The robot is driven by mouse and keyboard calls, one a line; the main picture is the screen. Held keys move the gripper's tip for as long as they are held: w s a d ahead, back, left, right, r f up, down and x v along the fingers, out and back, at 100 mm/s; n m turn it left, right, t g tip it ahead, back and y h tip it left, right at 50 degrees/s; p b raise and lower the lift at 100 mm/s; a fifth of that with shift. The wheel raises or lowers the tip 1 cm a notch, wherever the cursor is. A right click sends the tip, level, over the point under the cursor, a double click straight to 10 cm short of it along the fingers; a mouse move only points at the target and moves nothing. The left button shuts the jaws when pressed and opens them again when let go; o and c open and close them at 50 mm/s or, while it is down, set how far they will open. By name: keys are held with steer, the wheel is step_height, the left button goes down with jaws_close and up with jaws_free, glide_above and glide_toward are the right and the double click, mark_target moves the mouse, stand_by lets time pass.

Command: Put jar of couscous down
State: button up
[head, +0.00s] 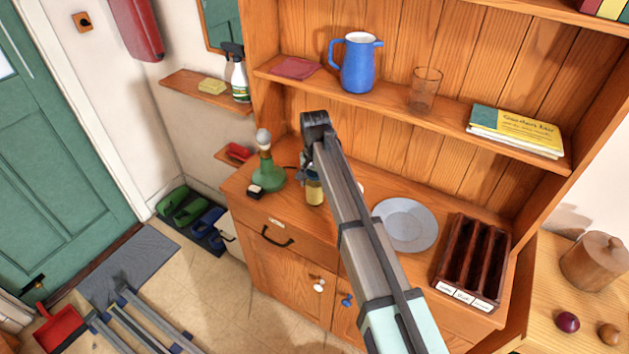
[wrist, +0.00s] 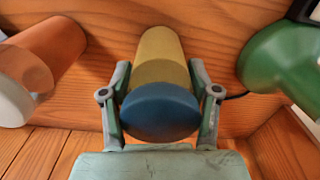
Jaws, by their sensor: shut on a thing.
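The jar of couscous shows in the wrist view as a yellow jar (wrist: 160,58) with a blue lid (wrist: 160,112) turned toward the camera. My gripper (wrist: 160,80) is shut on it, with one finger on each side. In the head view the jar (head: 314,191) is seen low over the dresser counter (head: 345,210), just right of the green lamp. My arm hides its top and most of the gripper there. I cannot tell whether its base touches the wood.
The green lamp (head: 267,174) stands close on the left in the head view. An orange container with a whitish end (wrist: 45,62) is on the jar's other side. A grey plate (head: 405,224) and a dark divided rack (head: 474,257) occupy the counter's right. A shelf (head: 395,101) overhangs behind.

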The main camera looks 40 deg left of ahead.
steer(key=shift+f, duration=0.1)
steer(key=o, duration=1.5)
step_height(320, 180, up, 12)
steer(key=b, duration=0.3)
